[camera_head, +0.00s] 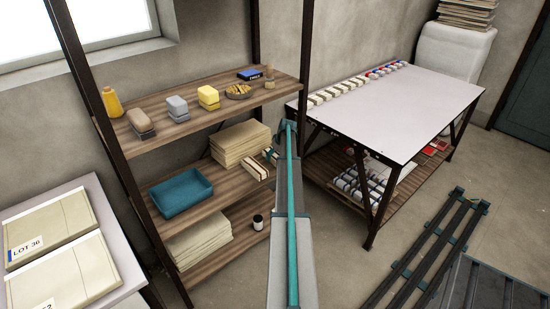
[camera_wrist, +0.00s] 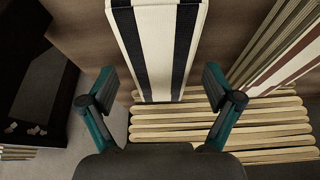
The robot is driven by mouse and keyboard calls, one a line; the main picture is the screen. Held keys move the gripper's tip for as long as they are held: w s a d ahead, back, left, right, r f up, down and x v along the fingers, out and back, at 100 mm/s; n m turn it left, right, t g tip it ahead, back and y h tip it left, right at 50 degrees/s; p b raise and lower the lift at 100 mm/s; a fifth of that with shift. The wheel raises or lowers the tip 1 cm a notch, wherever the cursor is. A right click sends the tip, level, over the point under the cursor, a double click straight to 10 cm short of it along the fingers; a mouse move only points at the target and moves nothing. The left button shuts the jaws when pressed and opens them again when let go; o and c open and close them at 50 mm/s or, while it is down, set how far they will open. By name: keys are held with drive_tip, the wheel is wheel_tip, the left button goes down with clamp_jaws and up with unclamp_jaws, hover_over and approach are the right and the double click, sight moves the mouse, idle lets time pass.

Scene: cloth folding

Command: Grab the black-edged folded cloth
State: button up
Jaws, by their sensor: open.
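In the wrist view, a cream folded cloth with black bands along its edges (camera_wrist: 155,48) lies on the wooden shelf, reaching in from the top of the picture. My gripper (camera_wrist: 160,84) is open and empty. Its two fingers stand apart on either side of the cloth's near end, and I cannot tell how far above it they are. In the head view, a striped folded cloth (camera_head: 257,171) shows on the middle shelf beside my gripper, partly hidden by my arm.
Other striped cloths (camera_wrist: 278,55) lie close on the right in the wrist view. A stack of cream layers (camera_wrist: 220,128) is below. A teal tray (camera_head: 180,193) and a tall cream stack (camera_head: 240,143) share the middle shelf. A dark shelf post (camera_head: 306,60) stands near my arm.

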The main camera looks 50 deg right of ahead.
drive_tip(key=shift+x, duration=0.8)
drive_tip(key=c, duration=1.4)
drive_tip(key=shift+r, duration=0.15)
